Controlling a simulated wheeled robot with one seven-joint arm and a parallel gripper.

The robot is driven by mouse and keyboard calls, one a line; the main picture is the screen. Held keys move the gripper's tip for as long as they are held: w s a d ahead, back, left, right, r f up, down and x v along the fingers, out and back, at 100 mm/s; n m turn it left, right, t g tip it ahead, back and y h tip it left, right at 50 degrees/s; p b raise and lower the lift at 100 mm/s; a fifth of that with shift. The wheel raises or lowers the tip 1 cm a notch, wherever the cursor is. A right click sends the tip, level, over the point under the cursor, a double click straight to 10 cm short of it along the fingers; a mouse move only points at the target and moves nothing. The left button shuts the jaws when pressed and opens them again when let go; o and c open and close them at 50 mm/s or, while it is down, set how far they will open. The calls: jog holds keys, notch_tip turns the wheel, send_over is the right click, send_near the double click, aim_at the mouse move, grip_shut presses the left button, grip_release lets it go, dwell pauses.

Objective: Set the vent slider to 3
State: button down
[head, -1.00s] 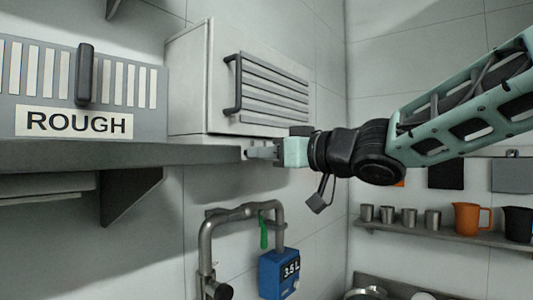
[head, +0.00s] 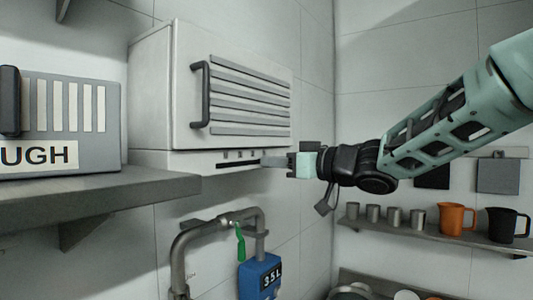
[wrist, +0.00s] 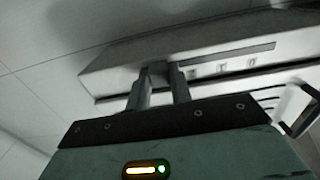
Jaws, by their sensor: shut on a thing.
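The vent is a pale cabinet (head: 160,85) with a louvred front, mounted on the wall. Along its lower strip runs a dark horizontal slider slot (head: 238,154), which also shows in the wrist view (wrist: 235,54) with small marks beside it, too blurred to read. My gripper (head: 268,161) is at the right part of this strip in the head view. In the wrist view my gripper (wrist: 163,72) is shut on the slider knob (wrist: 157,67), at the left end of the visible slot. The fingers hide most of the knob.
A grey shelf (head: 95,193) with a box labelled ROUGH (head: 85,110) juts out left of the vent. Pipes (head: 205,228) with a green lever and a blue meter (head: 260,277) are below. A shelf of cups and jugs (head: 470,240) is at right.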

jog(key=shift+w+d+r, duration=0.1)
jog(key=shift+w+d, duration=0.05)
jog(key=shift+d, duration=0.05)
jog(key=c, duration=1.2)
grip_release()
jog(key=shift+w+d, duration=0.1)
jog(key=shift+c, duration=0.2)
jog(key=b+v, duration=0.5)
jog(key=v, duration=1.2)
jog(key=shift+s+b, duration=0.25)
jog(key=shift+b, duration=0.1)
